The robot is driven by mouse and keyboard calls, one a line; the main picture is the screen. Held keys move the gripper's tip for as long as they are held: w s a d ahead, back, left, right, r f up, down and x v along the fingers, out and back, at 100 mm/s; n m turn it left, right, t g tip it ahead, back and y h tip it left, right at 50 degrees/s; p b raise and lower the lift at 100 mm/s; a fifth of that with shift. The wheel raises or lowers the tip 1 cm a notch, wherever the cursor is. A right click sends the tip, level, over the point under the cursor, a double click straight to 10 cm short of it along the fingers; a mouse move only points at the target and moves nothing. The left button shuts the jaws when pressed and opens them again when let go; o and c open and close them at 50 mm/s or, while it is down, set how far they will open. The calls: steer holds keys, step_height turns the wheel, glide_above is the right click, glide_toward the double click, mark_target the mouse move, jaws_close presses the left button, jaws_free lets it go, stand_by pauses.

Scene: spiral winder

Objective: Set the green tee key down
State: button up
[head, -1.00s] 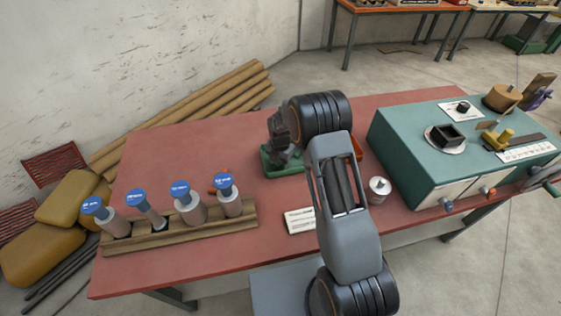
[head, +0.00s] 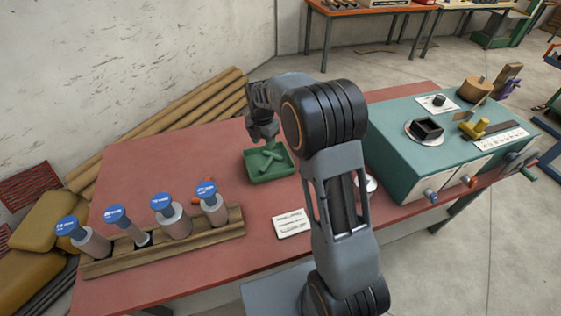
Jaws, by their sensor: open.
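The green tee key (head: 268,158) lies in a small green tray (head: 284,175) on the red table. Its crossed bars show against the tray floor. My gripper (head: 264,138) is just above the tray's back part, pointing down, with nothing seen between its fingers. It is open and appears apart from the key. The gap between the fingers is too small to see clearly.
A wooden rack (head: 160,247) with several blue-capped cylinders stands at the left front. A white card (head: 292,224) lies in front of the tray. A teal machine box (head: 400,165) fills the right side. My arm hides part of the table.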

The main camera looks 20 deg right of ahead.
steer(key=s+d+r+m+t, duration=0.1)
steer(key=s+r+m+t, duration=0.1)
steer(key=s+r+m, duration=0.85)
steer(key=s+d+m+t, duration=0.1)
steer(key=s+m, duration=1.3)
steer(key=shift+f+m+t, duration=0.3)
steer(key=shift+m+t, duration=0.05)
steer(key=shift+t, duration=0.05)
steer(key=shift+c, duration=0.6)
